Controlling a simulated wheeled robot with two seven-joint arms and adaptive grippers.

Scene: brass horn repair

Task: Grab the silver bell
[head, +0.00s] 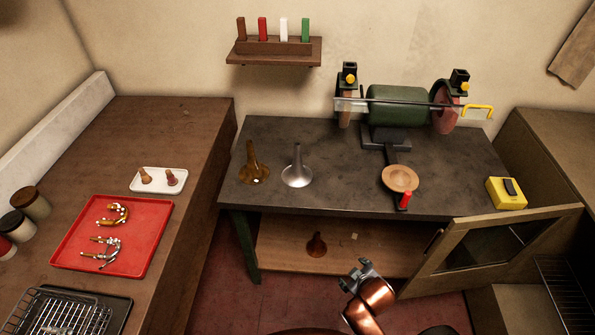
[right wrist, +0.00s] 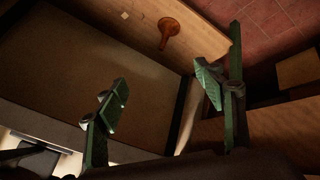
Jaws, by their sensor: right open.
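The silver bell (head: 297,176) stands upright on the dark bench top (head: 335,195), its wide flare down and narrow stem up. A brass-brown bell (head: 254,166) stands just to its left, apart from it. My right gripper (head: 360,275) is below and in front of the bench, lower right of the silver bell and well away from it. In the right wrist view its two green fingers (right wrist: 160,98) are spread with nothing between them. The silver bell is not in the right wrist view. My left gripper is not in view.
A copper-brown bell (head: 316,245) sits on the lower shelf and shows in the right wrist view (right wrist: 168,32). A wooden dish (head: 400,178), red-handled tool (head: 404,201), green grinder (head: 395,106) and yellow box (head: 507,193) are right. An open cabinet door (head: 455,257) juts out at lower right.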

